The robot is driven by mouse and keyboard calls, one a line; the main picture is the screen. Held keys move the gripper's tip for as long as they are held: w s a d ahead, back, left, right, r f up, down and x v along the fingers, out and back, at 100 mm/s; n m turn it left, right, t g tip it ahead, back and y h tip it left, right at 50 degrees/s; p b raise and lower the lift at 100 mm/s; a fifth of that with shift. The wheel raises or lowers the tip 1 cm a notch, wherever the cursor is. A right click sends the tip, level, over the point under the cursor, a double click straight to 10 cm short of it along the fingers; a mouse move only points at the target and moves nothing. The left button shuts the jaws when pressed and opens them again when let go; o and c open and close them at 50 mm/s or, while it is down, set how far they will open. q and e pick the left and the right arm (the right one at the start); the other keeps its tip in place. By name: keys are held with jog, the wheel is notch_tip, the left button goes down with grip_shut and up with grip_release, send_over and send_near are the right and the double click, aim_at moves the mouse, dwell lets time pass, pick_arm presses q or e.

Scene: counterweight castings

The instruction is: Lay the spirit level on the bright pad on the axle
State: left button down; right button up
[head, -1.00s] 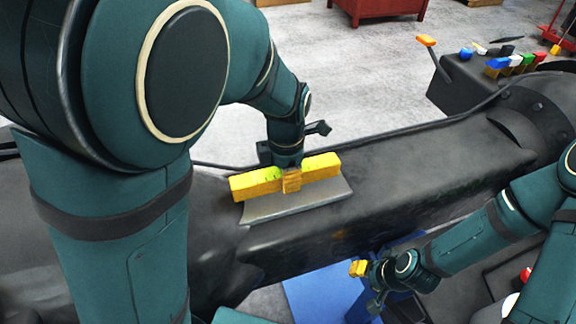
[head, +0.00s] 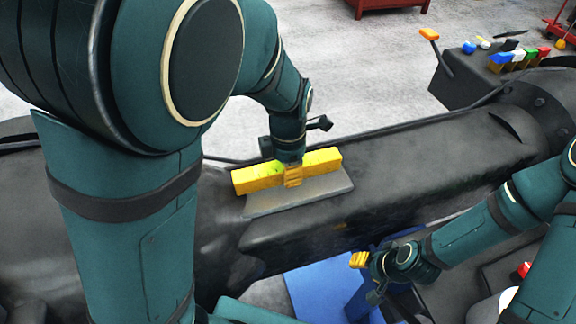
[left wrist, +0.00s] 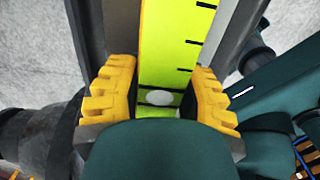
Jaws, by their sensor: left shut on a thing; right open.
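The yellow spirit level (head: 322,159) is at the bright pad (head: 300,197), a light grey strip on the dark axle (head: 420,175). My left gripper (head: 293,176) is shut on the level near its middle. In the left wrist view the level (left wrist: 176,45) lies between the yellow fingers (left wrist: 158,98), with a green vial face and black marks. The level runs along the pad's far edge; I cannot tell whether it touches the pad. My right gripper (head: 359,260) is open and empty beside the near side of the axle.
A dark box (head: 478,80) with coloured items on top and an orange-tipped lever (head: 429,34) stands at the upper right. A blue stand (head: 325,290) is below the axle. A red cabinet (head: 385,5) is at the back. Grey floor lies open behind the axle.

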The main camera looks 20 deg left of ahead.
dwell(0.7)
pick_arm(q)
jog(key=shift+p, duration=0.45)
jog(key=shift+f, duration=0.4)
dwell(0.4)
jog(key=c, duration=0.5)
grip_release()
jog(key=shift+c, duration=0.2)
notch_tip(320, 180, up, 12)
